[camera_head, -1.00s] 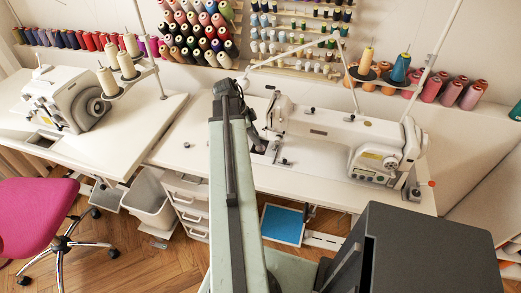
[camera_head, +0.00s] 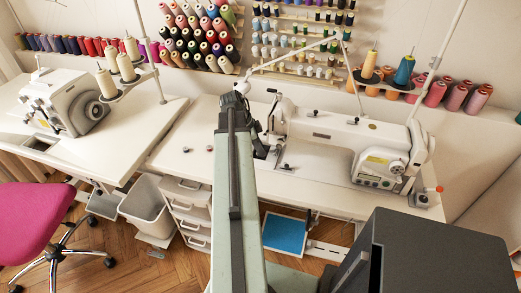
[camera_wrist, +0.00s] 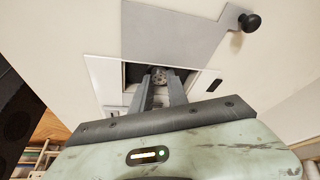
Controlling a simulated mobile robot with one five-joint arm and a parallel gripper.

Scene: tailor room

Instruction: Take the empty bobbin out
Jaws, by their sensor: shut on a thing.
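The white sewing machine (camera_head: 340,135) stands on the white table, just right of my arm in the head view. The wrist view looks down on the dark square opening (camera_wrist: 133,72) in its bed. My gripper (camera_wrist: 158,84) reaches to this opening with its two grey fingers close together. It is shut on a small round metal piece at the fingertips, which looks like the bobbin (camera_wrist: 159,74). The fingers hide most of it, and I cannot tell if it is clear of the opening. In the head view my arm hides the fingertips.
A grey slide plate (camera_wrist: 175,35) with a black knob (camera_wrist: 250,22) lies beside the opening. Two small round items (camera_head: 186,150) lie on the table (camera_head: 185,125) left of my arm, where the top is mostly clear. A second machine (camera_head: 65,100) stands further left.

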